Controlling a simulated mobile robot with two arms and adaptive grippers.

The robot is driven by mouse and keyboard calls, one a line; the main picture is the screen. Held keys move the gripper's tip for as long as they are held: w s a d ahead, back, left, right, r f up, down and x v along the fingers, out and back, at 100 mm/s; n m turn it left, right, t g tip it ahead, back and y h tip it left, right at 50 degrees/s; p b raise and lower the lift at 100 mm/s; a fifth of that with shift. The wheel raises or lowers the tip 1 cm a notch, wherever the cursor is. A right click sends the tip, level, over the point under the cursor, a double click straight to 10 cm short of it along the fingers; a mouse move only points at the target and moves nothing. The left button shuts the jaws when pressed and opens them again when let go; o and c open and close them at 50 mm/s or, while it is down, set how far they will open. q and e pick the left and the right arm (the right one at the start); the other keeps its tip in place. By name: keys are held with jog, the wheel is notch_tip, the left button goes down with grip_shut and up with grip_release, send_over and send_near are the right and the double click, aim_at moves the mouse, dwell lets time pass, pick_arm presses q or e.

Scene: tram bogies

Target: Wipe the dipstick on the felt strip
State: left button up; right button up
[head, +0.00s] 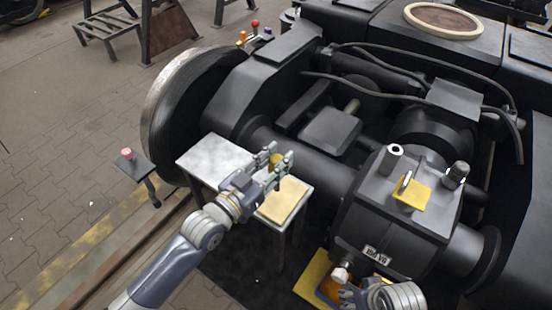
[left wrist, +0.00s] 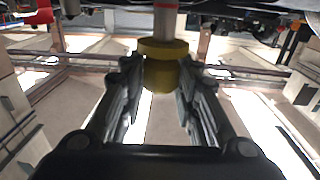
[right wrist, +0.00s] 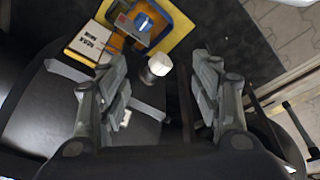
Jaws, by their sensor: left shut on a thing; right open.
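My left gripper (head: 275,168) is shut on the dipstick, over a small metal table (head: 215,157) in the head view. In the left wrist view the yellow grip of the dipstick (left wrist: 163,72) sits between the fingers, and a pale shaft with a red band runs up out of the frame. The tan felt strip (head: 285,203) lies on the table's near right part, beside and below the gripper. Whether the dipstick touches it cannot be told. My right gripper (head: 350,293) is open and empty, low by the gearbox front; a white-capped plug (right wrist: 158,66) shows beyond its fingers.
The dark gearbox housing (head: 390,222) carries an open pipe (head: 393,157), a yellow plate (head: 412,196) and a black cap (head: 457,172). A yellow tray (head: 313,282) lies below it. A large wheel (head: 175,105) stands behind the table. Paved floor on the left is mostly free.

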pick_arm(q)
notch_tip(320, 180, up, 4)
jog(key=p, duration=0.3)
jog(key=shift+f, duration=0.25)
notch_tip(320, 180, up, 3)
jog(key=p, duration=0.3)
jog(key=shift+p, duration=0.3)
pick_arm(e)
jog(key=s+f, duration=0.4)
jog(key=f, duration=0.6)
jog(key=s+d+f+g, duration=0.1)
jog(key=s+f, duration=0.4)
jog(key=f, duration=0.5)
jog(key=shift+s+d+f+g, duration=0.2)
jog(key=shift+s+f+g, duration=0.1)
jog(key=shift+f, duration=0.1)
